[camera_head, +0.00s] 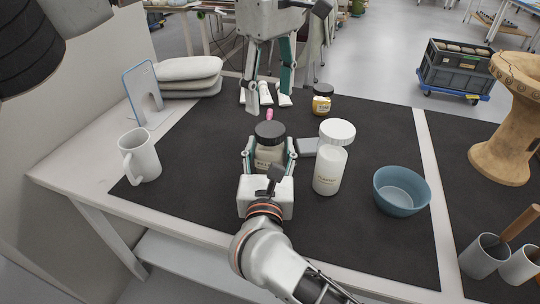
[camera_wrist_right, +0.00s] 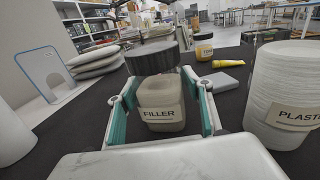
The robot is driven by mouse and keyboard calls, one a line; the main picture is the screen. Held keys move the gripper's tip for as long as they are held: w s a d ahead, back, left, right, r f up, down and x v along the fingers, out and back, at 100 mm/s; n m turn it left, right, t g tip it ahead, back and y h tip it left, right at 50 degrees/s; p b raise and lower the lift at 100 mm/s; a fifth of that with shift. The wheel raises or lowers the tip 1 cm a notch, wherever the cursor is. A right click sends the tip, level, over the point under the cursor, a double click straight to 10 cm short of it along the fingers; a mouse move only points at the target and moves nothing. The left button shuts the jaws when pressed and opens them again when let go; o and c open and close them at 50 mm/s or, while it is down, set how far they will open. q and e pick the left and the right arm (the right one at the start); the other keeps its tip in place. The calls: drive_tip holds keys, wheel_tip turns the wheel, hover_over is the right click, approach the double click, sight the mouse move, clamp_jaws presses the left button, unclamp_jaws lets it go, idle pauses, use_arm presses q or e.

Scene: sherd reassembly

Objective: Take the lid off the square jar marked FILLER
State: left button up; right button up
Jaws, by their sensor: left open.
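The square jar marked FILLER (camera_head: 268,156) stands on the black mat with its dark round lid (camera_head: 270,129) on top. In the right wrist view, its label reads FILLER on the jar body (camera_wrist_right: 161,100), and the black lid (camera_wrist_right: 152,58) sits above. My right gripper (camera_head: 269,152) has one finger on each side of the jar body, below the lid, and looks shut on it; the fingers also show in the right wrist view (camera_wrist_right: 161,98). My left gripper (camera_head: 265,98) is open, fingers pointing down, behind the jar and apart from the lid.
A white-lidded plaster jar (camera_head: 329,170) stands close right of the FILLER jar. A blue bowl (camera_head: 401,191), a white mug (camera_head: 140,156), a grey block (camera_head: 308,147) and a small yellow-labelled jar (camera_head: 321,104) are around. A pink item (camera_head: 269,114) lies behind the lid.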

drive_tip(key=c, duration=1)
drive_tip(key=o, duration=1.7)
drive_tip(key=shift+c, duration=0.2)
